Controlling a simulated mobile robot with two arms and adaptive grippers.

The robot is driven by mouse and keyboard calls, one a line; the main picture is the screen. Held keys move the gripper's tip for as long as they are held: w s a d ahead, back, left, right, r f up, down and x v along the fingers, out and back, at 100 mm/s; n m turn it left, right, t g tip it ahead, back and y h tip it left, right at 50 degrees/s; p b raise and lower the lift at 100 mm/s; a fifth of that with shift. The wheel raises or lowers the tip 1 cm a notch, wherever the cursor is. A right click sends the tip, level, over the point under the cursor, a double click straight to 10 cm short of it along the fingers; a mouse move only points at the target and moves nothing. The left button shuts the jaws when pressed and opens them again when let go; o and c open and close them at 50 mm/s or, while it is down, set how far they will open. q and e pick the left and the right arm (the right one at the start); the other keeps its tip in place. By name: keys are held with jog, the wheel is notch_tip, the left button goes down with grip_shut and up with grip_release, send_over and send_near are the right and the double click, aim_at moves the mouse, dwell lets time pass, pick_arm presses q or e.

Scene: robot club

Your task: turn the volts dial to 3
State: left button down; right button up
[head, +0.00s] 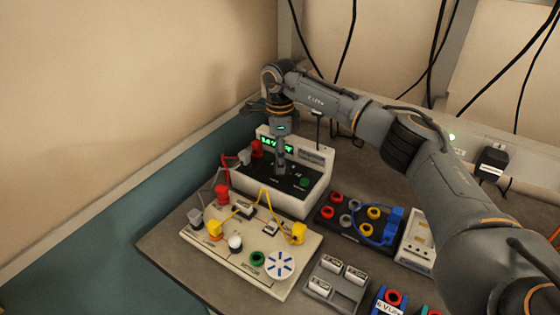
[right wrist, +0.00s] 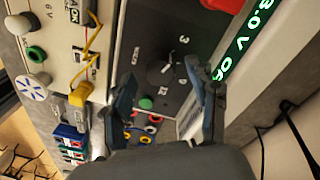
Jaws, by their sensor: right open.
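The power supply (head: 268,203) is a white box with a black sloped panel and a green-lit display (head: 275,145). My right gripper (head: 280,170) points down at the panel and hides most of the dial in the head view. In the right wrist view its open fingers (right wrist: 160,85) stand on either side of the dial, apart from it.
A cream circuit board (head: 225,255) with wires, a bulb and a fan lies in front of the supply. A wall stands behind and left.

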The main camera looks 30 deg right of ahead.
notch_tip(320, 180, up, 11)
jog(key=shift+w+f, duration=0.2)
jog(key=shift+w, duration=0.1)
jog(key=shift+d, duration=0.1)
